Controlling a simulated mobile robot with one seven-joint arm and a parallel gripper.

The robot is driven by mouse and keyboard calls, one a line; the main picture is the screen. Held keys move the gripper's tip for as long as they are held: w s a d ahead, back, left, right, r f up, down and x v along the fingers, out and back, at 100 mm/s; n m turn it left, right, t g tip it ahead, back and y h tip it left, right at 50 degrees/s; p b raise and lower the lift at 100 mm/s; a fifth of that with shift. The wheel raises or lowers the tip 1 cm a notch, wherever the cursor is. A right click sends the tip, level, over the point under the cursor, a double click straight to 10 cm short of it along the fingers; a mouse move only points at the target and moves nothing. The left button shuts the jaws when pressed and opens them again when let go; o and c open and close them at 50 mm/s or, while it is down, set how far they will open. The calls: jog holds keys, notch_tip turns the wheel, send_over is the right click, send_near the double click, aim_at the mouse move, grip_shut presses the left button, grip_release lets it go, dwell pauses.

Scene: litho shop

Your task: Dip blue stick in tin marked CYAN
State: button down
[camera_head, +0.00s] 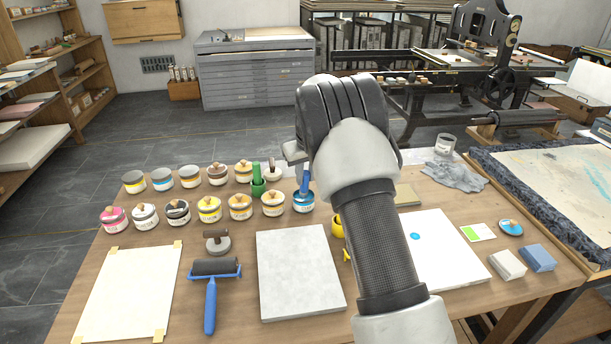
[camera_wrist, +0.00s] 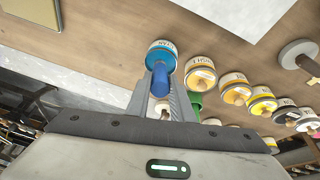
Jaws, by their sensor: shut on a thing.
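The blue stick (camera_head: 305,180) is upright over the open mouth of the tin marked CYAN (camera_head: 303,206). Its lower end meets the blue ink in that tin; how deep it reaches I cannot tell. In the wrist view the stick (camera_wrist: 160,80) points into the blue-filled tin (camera_wrist: 157,48), whose label reads CYAN. My gripper (camera_wrist: 161,103) is shut on the stick's upper part. In the head view my forearm and wrist hide most of the gripper.
Several ink tins stand left of the CYAN tin, the nearest being a yellowish one (camera_head: 272,208). A green stick (camera_head: 257,172) stands in a green pot behind. A grey slab (camera_head: 298,272) and a blue-handled roller (camera_head: 211,290) lie in front. White paper (camera_head: 445,255) with a blue dot lies right.

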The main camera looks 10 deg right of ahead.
jog(key=shift+f, duration=0.55)
dwell(1.1)
jog(key=shift+r, duration=0.1)
jog(key=shift+r+p, duration=2.15)
jog(key=shift+r, duration=1.35)
jog(key=shift+d, duration=0.1)
